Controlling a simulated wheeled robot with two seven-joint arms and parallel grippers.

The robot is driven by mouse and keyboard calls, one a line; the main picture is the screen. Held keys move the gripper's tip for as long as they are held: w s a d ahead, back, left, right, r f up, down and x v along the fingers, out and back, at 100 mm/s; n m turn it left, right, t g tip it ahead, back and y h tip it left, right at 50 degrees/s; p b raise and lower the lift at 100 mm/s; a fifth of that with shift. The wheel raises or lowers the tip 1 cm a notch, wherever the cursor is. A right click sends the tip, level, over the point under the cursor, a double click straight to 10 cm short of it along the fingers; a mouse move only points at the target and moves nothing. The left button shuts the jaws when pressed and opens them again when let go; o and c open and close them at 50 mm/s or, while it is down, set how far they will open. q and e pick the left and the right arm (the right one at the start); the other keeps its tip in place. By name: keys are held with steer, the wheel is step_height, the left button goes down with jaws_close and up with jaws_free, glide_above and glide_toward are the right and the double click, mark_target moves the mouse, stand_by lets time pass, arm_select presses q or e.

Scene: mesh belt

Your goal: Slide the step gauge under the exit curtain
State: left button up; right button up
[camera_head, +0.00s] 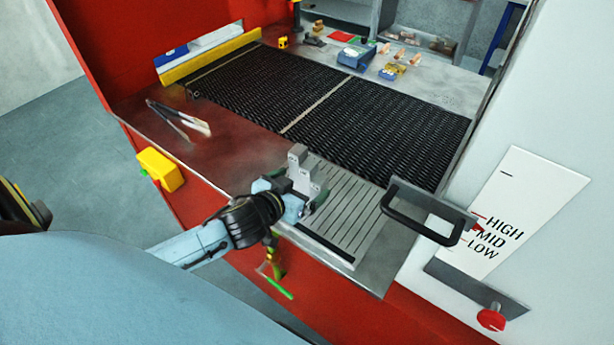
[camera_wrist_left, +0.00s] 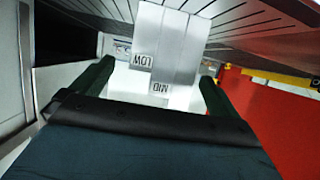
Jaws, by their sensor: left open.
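The step gauge (camera_head: 302,172), a light grey stepped block, stands at the near left part of a slatted plate. In the left wrist view, the gauge (camera_wrist_left: 165,50) shows steps marked LOW and MID. My left gripper (camera_head: 296,194) is at the gauge from the near side. In the wrist view its dark fingers are spread, one on each side of the gauge, with gaps showing. I cannot clearly make out the exit curtain. My right gripper is not in view.
The slatted plate (camera_head: 345,212) adjoins the black mesh belt (camera_head: 375,125). A black handle (camera_head: 412,222) stands right of the plate, near a HIGH, MID, LOW scale (camera_head: 520,210). Tongs (camera_head: 180,118) lie on the red ledge. A yellow box (camera_head: 160,169) sits on the front edge.

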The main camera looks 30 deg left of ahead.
mark_target(304, 180)
arm_select(q)
steer(key=shift+a+x, duration=0.1)
steer(key=shift+x, duration=1.25)
steer(key=shift+a+x, duration=0.15)
steer(key=shift+x, duration=1.2)
steer(key=shift+f, duration=0.1)
steer(key=c, duration=1.3)
